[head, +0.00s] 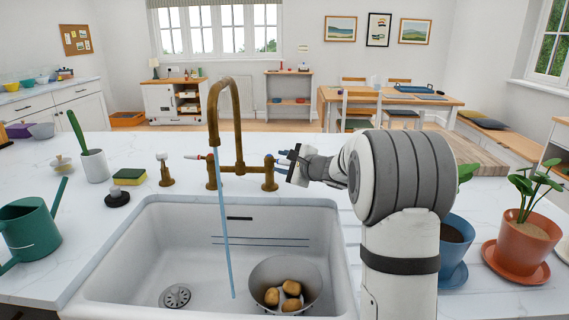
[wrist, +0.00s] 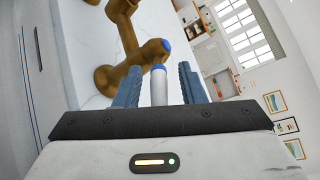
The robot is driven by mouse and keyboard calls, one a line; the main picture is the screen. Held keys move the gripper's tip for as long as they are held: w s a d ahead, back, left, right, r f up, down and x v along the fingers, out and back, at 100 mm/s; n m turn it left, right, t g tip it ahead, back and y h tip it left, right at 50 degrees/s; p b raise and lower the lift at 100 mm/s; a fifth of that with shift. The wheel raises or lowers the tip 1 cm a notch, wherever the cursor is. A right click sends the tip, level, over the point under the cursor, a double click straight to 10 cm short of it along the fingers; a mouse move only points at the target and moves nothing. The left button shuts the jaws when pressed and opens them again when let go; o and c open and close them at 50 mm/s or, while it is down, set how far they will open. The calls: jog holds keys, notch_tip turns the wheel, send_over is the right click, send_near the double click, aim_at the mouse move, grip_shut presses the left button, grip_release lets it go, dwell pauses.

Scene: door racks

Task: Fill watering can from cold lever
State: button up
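The green watering can (head: 30,230) stands on the counter left of the sink, away from the tap. The bronze tap (head: 237,110) arches over the sink, and a thin stream of water (head: 225,220) runs from its spout into the basin. The left lever (head: 194,157) is white with a red mark. The cold lever, white with a blue tip, shows in the wrist view (wrist: 158,88), beside a blue-capped tap post (wrist: 155,50). My gripper (head: 286,160) is at the tap's right side. Its fingers (wrist: 160,85) are open around the cold lever, with gaps on both sides.
The white sink (head: 140,250) holds a colander (head: 262,276) with several potatoes, right of the stream. A sponge (head: 129,177), a brush in a pot (head: 94,165) and a soap pump (head: 165,170) stand left of the tap. Potted plants (head: 525,235) stand right of my arm.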

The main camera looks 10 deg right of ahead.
jog(key=v, duration=0.7)
jog(key=shift+s+d+r, duration=0.1)
jog(key=shift+s+d, duration=0.05)
jog(key=shift+s, duration=0.25)
jog(key=s+a+n+g+p, duration=0.35)
jog(key=s+a+n, duration=0.2)
jog(key=s, duration=0.45)
jog(key=s+a+n+g+p, duration=0.2)
jog(key=s+a+n+g, duration=0.3)
jog(key=s+a, duration=0.3)
jog(key=s+d+n+g+h+p, duration=0.1)
jog(key=s+d+n+h, duration=0.1)
jog(key=s, duration=0.4)
jog(key=s+d+f+n+h+p, duration=0.1)
jog(key=s+d+n+h+p, duration=0.1)
jog(key=s, duration=0.4)
jog(key=s+d+n+g+h+p, duration=0.1)
jog(key=s+d+n+h+p, duration=0.1)
jog(key=s, duration=0.4)
jog(key=shift+s+f+n+g+h, duration=0.1)
jog(key=shift+f+n+g+h, duration=0.1)
jog(key=shift+n+h, duration=0.3)
jog(key=shift+s+f+n+g+h, duration=0.1)
jog(key=shift+s+n+g+h, duration=0.1)
jog(key=shift+n, duration=0.45)
